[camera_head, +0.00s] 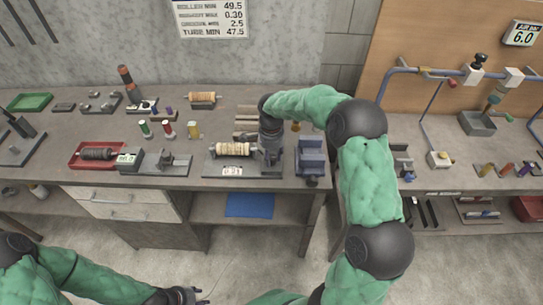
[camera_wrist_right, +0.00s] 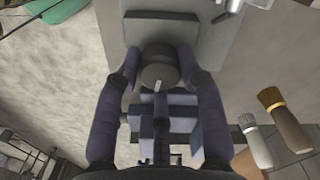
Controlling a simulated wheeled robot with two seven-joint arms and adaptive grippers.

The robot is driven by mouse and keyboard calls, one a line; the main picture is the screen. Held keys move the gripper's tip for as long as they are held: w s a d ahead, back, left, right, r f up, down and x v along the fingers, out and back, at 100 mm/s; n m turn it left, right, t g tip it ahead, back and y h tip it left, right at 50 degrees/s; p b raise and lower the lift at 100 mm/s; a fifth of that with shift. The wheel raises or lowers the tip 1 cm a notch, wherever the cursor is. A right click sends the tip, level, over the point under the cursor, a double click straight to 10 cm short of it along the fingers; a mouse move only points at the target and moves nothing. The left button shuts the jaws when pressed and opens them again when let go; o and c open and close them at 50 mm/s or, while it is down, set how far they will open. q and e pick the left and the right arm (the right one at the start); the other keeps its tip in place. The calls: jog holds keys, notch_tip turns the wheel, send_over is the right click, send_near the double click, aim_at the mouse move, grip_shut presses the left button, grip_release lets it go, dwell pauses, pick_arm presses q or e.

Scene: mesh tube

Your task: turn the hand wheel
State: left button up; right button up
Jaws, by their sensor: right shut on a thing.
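The hand wheel (camera_wrist_right: 158,72) shows in the right wrist view as a dark grey round knob with a small pale handle. My right gripper (camera_wrist_right: 158,66) is shut on it, one finger on each side. In the head view my right gripper (camera_head: 269,155) points down at the right end of a winding fixture (camera_head: 212,168) and hides the wheel. The fixture carries a cream wound roll (camera_head: 233,149). My left gripper (camera_head: 198,296) is low at the bottom edge, away from the bench, and too small and cut off to judge its opening.
A blue-grey vise (camera_head: 311,157) stands close to the right of my right gripper. Brushes (camera_wrist_right: 270,100) show in the right wrist view. A red tray (camera_head: 88,160) and several small spools are left on the bench. A pipe board (camera_head: 440,40) stands at right.

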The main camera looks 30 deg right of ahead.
aim_at(271, 157)
jog(key=o, duration=1.1)
jog(key=shift+o, duration=0.2)
notch_tip(271, 157, up, 12)
dwell(0.5)
